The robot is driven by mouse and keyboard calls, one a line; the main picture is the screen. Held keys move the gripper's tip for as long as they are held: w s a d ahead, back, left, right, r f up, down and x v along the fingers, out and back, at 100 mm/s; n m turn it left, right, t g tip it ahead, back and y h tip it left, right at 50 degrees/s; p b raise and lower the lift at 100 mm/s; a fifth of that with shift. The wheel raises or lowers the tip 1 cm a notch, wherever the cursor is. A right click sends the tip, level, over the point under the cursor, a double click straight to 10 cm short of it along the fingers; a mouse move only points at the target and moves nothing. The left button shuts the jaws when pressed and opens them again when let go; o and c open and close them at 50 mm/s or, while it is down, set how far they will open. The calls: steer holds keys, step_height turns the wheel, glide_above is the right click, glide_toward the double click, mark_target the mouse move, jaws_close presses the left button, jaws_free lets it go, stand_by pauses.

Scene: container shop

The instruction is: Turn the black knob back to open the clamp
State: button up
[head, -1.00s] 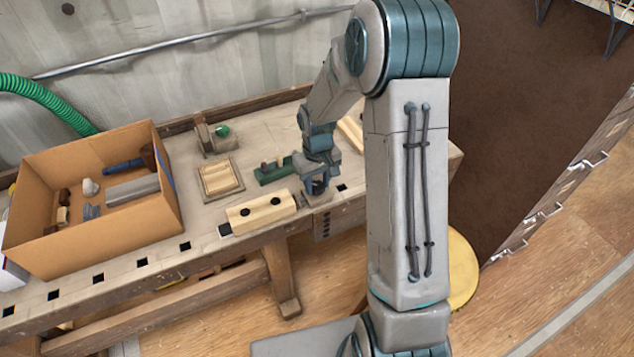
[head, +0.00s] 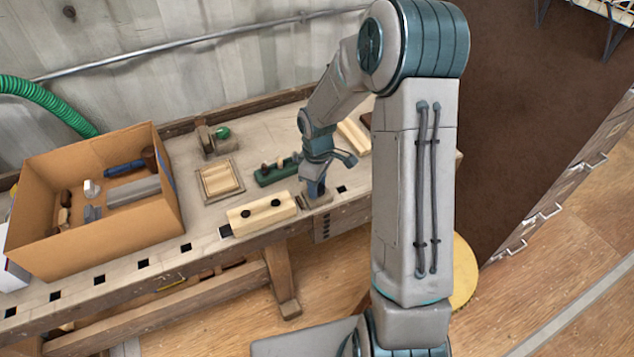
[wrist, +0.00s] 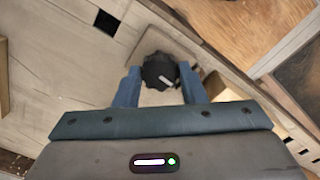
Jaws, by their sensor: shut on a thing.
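The black knob (wrist: 158,66) shows in the wrist view, round and ridged, with a short white mark pointing toward the lower right. It sits on the pale clamp block, which also shows in the head view (head: 318,203) at the bench's front edge. My gripper (wrist: 160,80) has its two blue fingers on either side of the knob, shut on it. In the head view my gripper (head: 315,190) points down onto the clamp and hides the knob.
A pale wooden block (head: 262,213) with two dark round spots lies left of the clamp. A green rack (head: 277,173) stands just behind. A cardboard box (head: 110,230) holds several parts at the left. A square dark hole (wrist: 107,22) is near the knob.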

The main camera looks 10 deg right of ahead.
steer(key=shift+w, duration=0.1)
stand_by(0.3)
steer(key=o, duration=1)
step_height(320, 180, up, 14)
